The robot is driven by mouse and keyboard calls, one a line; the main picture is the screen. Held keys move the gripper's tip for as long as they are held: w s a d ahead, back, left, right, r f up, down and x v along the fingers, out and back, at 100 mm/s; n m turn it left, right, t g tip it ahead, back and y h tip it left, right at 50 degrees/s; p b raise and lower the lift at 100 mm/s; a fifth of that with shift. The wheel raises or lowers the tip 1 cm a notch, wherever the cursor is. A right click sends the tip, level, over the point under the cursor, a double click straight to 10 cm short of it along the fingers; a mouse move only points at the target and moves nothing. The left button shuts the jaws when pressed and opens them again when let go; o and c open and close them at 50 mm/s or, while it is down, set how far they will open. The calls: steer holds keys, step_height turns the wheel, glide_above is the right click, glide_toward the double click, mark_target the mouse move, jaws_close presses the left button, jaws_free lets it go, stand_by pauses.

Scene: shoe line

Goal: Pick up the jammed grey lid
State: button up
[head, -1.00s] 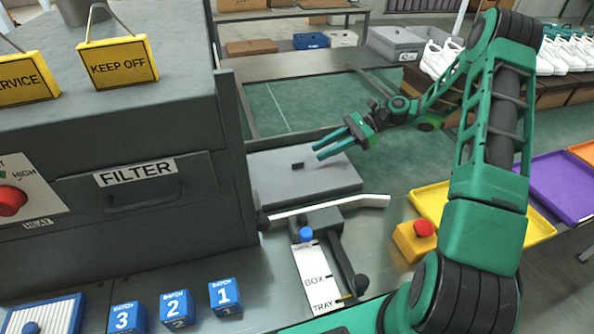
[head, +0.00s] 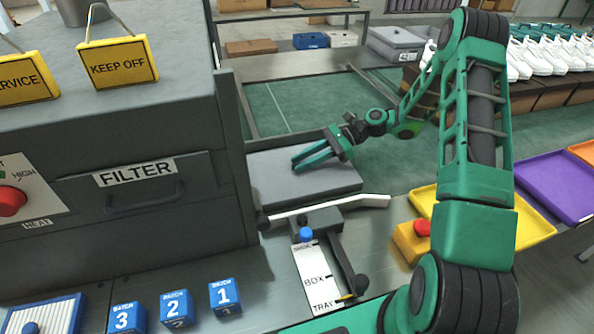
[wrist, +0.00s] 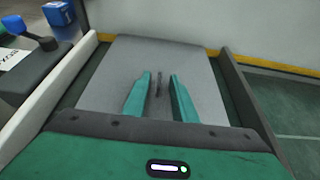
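The grey lid (head: 285,190) is a flat slab lying on the line beside the dark filter machine in the head view. It fills the middle of the wrist view (wrist: 105,80), lying between two side rails, with a small dark upright knob (wrist: 159,83) on top. My gripper (head: 294,164) is over the lid in the head view. In the wrist view its two green fingers (wrist: 160,76) are apart, one on each side of the knob, with gaps showing. The knob is hidden by the gripper in the head view. I cannot tell the exact height of the fingertips.
A white bar (head: 335,205) lies across the line just in front of the lid. A box/tray selector (head: 315,280) with a blue knob, a red button on a yellow base (head: 412,240) and batch blocks (head: 224,296) stand nearer. The filter machine (head: 120,200) stands close on the left.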

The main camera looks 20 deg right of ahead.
jaws_close()
steer(key=shift+d, duration=0.1)
